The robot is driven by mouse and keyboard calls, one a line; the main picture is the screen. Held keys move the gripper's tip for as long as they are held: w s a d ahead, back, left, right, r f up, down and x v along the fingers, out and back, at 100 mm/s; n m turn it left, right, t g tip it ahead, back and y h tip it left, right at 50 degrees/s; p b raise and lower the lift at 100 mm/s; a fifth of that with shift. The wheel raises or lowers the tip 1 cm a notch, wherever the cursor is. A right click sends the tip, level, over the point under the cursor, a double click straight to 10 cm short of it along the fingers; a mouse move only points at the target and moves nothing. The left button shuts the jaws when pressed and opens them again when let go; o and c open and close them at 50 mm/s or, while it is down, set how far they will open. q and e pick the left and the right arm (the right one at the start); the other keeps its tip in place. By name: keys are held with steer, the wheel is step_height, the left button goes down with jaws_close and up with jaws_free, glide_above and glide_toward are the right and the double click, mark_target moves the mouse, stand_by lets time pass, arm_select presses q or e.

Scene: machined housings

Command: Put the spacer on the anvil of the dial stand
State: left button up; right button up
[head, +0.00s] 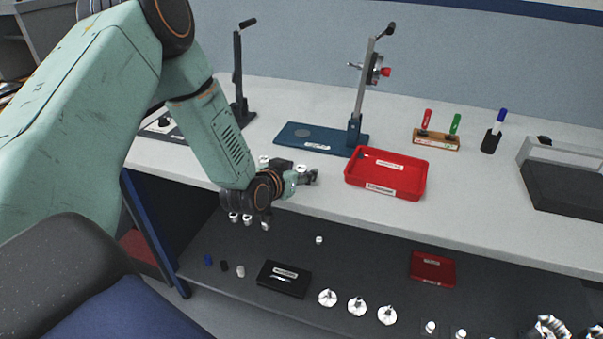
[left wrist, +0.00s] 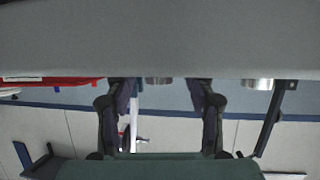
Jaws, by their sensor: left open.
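The dial stand has a blue base (head: 330,139), an upright grey post and a dial with a red knob (head: 386,72). Small silver cylinders stand near the table's front edge; one (head: 300,167) is by my left gripper (head: 312,175), another (head: 263,159) is further left. I cannot tell which is the spacer. In the left wrist view, which is upside down, my open fingers (left wrist: 160,112) have one silver cylinder (left wrist: 158,80) in the gap between them, and another (left wrist: 258,84) outside. My right gripper is not in view.
A red tray (head: 386,190) sits just right of my left gripper. A black lever stand (head: 240,85) is behind left, a pen rack (head: 436,138) behind right. The lower shelf holds a black box (head: 284,278), a red bin (head: 432,268) and several metal parts.

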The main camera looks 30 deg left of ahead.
arm_select(q)
steer(key=shift+s+d+r, duration=0.1)
steer(key=shift+s+r, duration=0.05)
steer(key=shift+s, duration=0.05)
steer(key=c, duration=0.3)
steer(key=shift+w, duration=0.1)
steer(key=c, duration=0.5)
jaws_close()
